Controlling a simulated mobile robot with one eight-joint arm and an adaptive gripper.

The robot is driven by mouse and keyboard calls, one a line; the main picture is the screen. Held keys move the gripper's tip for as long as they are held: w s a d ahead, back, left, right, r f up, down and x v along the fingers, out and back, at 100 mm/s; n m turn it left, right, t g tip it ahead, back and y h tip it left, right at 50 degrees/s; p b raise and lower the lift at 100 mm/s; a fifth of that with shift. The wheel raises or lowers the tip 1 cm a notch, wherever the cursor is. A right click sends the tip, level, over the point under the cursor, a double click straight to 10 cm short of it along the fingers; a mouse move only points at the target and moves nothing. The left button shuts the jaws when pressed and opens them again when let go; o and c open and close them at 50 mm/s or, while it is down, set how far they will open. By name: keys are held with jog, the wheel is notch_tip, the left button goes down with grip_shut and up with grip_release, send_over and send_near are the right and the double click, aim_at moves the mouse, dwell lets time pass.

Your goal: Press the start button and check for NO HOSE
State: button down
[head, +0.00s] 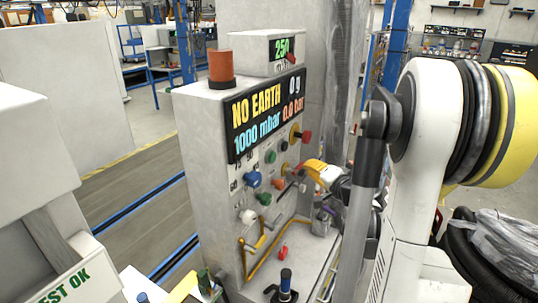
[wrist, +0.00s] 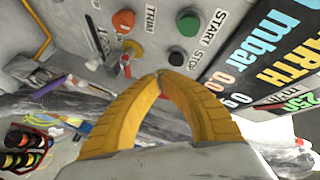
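The start button (wrist: 188,25) is a round green button beside the START label in the wrist view. A green button (head: 270,156) just under the display in the head view looks like the same one. My gripper (wrist: 160,75) has yellow fingers whose tips meet, with nothing seen held. It is close to the panel, with its tips apart from the green button. In the head view my gripper (head: 302,171) is in front of the panel's right part. The display (head: 265,110) reads NO EARTH, 0 g, 1000 mbar, 0.0 bar; NO HOSE is not shown.
The STOP button (wrist: 176,58) lies between the start button and my fingertips. An orange button (wrist: 123,20) is to the left. A red knob (head: 305,137), a blue knob (head: 253,179) and a yellow pipe (head: 264,258) stick out from the panel. An orange beacon (head: 221,66) stands on top.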

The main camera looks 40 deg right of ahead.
aim_at(271, 157)
jog(key=w+a, duration=0.3)
jog(key=w, duration=0.5)
jog(key=shift+a, duration=0.2)
jog(key=shift+w, duration=0.15)
dwell(1.4)
jog(key=shift+w+a, duration=0.2)
jog(key=shift+w, duration=0.15)
jog(key=shift+w+a, duration=0.2)
jog(key=shift+w, duration=0.2)
dwell(0.8)
dwell(0.3)
jog(key=shift+s+d, duration=0.35)
jog(key=shift+s, duration=0.5)
